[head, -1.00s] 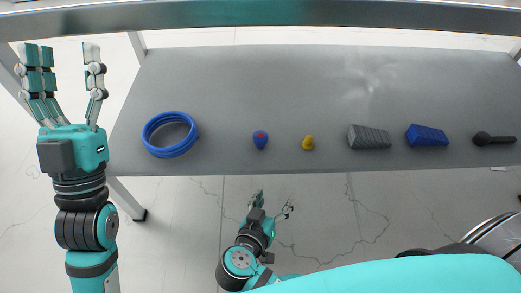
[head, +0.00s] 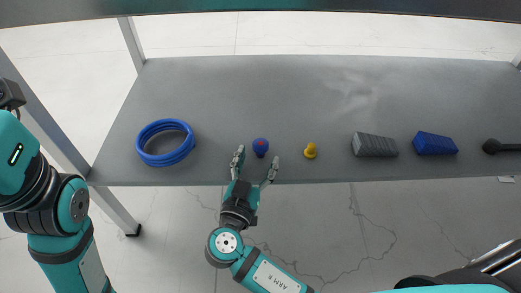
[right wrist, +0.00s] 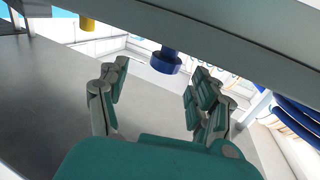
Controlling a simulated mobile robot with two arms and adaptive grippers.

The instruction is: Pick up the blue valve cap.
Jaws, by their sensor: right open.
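The blue valve cap (head: 260,147), small with a red mark on top, stands on the grey shelf (head: 290,90) near its front edge. In the right wrist view the blue cap (right wrist: 165,62) shows beyond the fingertips, in line with the gap between them. My right gripper (head: 256,163) is open and empty at the shelf's front edge, just in front of the cap, and apart from it as far as I can tell. My left gripper's teal body (head: 14,160) is at the left picture edge; its fingers are out of frame.
Left of the cap lies a coiled blue hose (head: 165,143). To its right stand a small yellow piece (head: 311,151), a grey ribbed block (head: 375,145), a blue block (head: 435,144) and a black knobbed tool (head: 495,147). The shelf behind the row is clear.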

